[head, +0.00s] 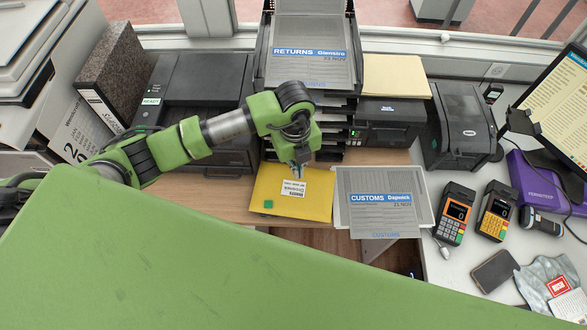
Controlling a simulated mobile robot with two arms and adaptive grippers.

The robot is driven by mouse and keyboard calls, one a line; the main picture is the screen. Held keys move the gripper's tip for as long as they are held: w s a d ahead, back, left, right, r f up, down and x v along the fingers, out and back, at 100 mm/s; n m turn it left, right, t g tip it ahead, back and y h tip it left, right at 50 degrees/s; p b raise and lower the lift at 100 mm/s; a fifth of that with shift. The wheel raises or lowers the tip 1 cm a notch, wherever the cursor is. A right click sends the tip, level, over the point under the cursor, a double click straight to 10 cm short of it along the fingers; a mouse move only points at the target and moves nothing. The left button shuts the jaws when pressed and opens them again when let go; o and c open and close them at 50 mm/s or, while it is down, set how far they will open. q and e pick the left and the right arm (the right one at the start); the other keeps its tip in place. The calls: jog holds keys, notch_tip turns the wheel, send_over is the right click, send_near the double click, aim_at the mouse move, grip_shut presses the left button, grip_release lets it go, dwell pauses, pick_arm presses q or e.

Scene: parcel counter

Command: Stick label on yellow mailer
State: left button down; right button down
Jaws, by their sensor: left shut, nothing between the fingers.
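The yellow mailer (315,206) lies flat on the wooden counter near the middle of the head view. A white label (293,188) with dark print lies on the mailer, slightly tilted. A small green square (268,204) is at the mailer's lower left. My left gripper (298,172) points down over the mailer's upper part, just above the label's top edge. It is shut and empty. I cannot tell whether its fingertips touch the label or mailer. My right gripper is not in view.
A grey customs packet (383,222) lies right of the mailer. A returns packet (310,62) stands behind on a tray stack. A black printer (200,90) is left, a label printer (462,125) right. Two card terminals (457,213) and a phone (494,271) occupy the right counter.

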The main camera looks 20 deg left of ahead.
pick_arm(q)
jog(key=n+b, duration=0.1)
jog(key=b, duration=0.4)
send_over(294, 189)
jog(key=shift+y, duration=0.3)
notch_tip(294, 189, down, 7)
jog(key=shift+w+a+f, duration=0.1)
jog(key=shift+f, duration=0.05)
jog(key=shift+b, duration=0.3)
jog(key=shift+f+b, duration=1.05)
jog(key=shift+f, duration=0.4)
jog(key=shift+r, duration=0.15)
notch_tip(294, 189, up, 8)
jog(key=p, duration=0.6)
